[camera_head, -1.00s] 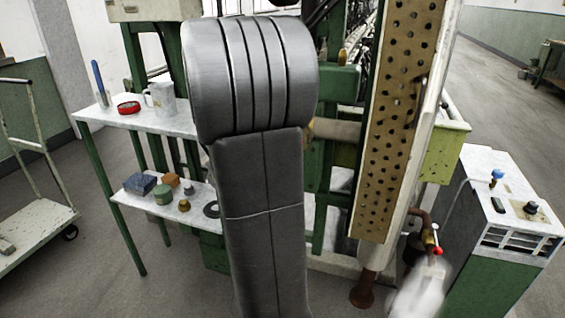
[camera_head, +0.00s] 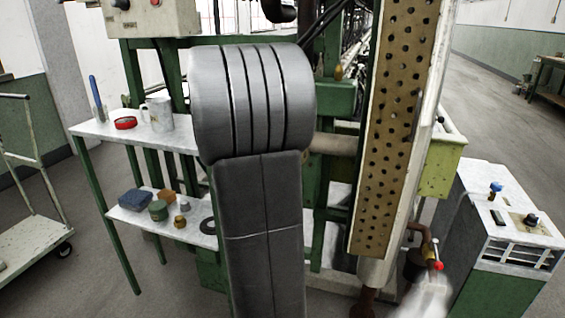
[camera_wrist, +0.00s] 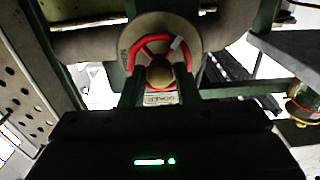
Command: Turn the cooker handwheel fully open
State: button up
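The cooker handwheel (camera_wrist: 137,50) shows in the wrist view at upper middle. It has a red rim and spokes in front of a round pale plate, with a white mark at its upper right and a rounded brass knob (camera_wrist: 160,73) at its lower middle. A small label reading COOKER (camera_wrist: 160,98) sits below. In the head view my arm hides the wheel and gripper.
A perforated panel (camera_head: 395,130) stands right of my arm. A white shelf stand (camera_head: 130,137) with a mug (camera_head: 159,113) and small items is at left. A cabinet (camera_head: 505,240) and a red-tipped valve (camera_head: 438,265) are at right. A trolley (camera_head: 30,240) stands far left.

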jog(key=c, duration=0.5)
jog(key=n+p, duration=0.2)
jog(key=shift+r+p, duration=0.3)
jog(key=shift+p, duration=0.1)
jog(key=n+p, duration=0.4)
jog(key=n, duration=0.1)
jog(key=shift+p, duration=0.4)
jog(key=n+p, duration=0.4)
jog(key=n, duration=0.1)
jog(key=n+p, duration=0.2)
jog(key=n, duration=0.2)
jog(key=n+p, duration=0.3)
jog(key=n, duration=0.1)
jog(key=n+p, duration=0.3)
jog(key=n, duration=0.2)
jog(key=shift+f, duration=0.3)
jog(key=o, duration=0.9)
jog(key=shift+c, duration=0.2)
